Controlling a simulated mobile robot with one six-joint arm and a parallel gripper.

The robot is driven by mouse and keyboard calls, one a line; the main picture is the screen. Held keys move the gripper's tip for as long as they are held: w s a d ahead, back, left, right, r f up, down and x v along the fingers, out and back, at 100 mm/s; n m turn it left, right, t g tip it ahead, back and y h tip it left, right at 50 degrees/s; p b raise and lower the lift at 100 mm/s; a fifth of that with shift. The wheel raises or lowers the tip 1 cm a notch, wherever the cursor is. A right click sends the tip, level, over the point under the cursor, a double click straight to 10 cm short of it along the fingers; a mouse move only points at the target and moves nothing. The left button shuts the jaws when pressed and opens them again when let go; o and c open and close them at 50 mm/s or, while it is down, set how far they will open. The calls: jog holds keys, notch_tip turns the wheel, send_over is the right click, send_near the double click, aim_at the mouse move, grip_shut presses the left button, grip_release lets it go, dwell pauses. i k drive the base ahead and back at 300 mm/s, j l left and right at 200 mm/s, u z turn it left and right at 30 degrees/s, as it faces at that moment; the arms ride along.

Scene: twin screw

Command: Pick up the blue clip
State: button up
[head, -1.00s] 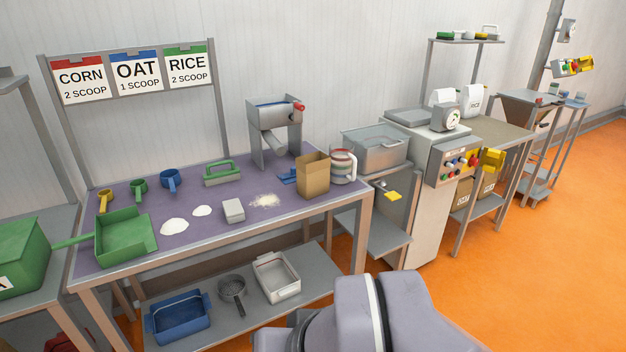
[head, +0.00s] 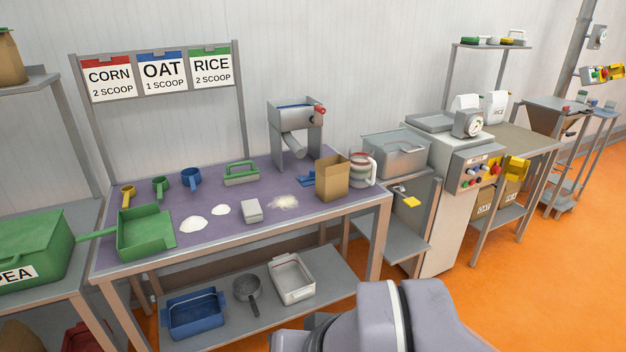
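A small blue piece (head: 306,180) that looks like a clip lies on the purple top of the workbench (head: 235,215), just left of the open brown paper bag (head: 332,178). Its right part may be hidden by the bag. A blue strip (head: 163,57) also shows along the top of the OAT sign. My gripper is out of view; only a grey link of my arm shows at the bottom edge, in front of the bench.
A steel bin (head: 396,155) stands right. Orange floor is clear at right.

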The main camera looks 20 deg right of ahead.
aim_at(310, 179)
jog(key=i+l+u, duration=0.25)
jog(key=l, duration=1.3)
jog(key=l+u, duration=0.2)
jog(key=l, duration=1.35)
jog(key=i+l+u, duration=0.15)
jog(key=i+l, duration=0.3)
jog(key=i+l+u, duration=0.15)
jog(key=i+l, duration=0.25)
jog(key=l, duration=0.3)
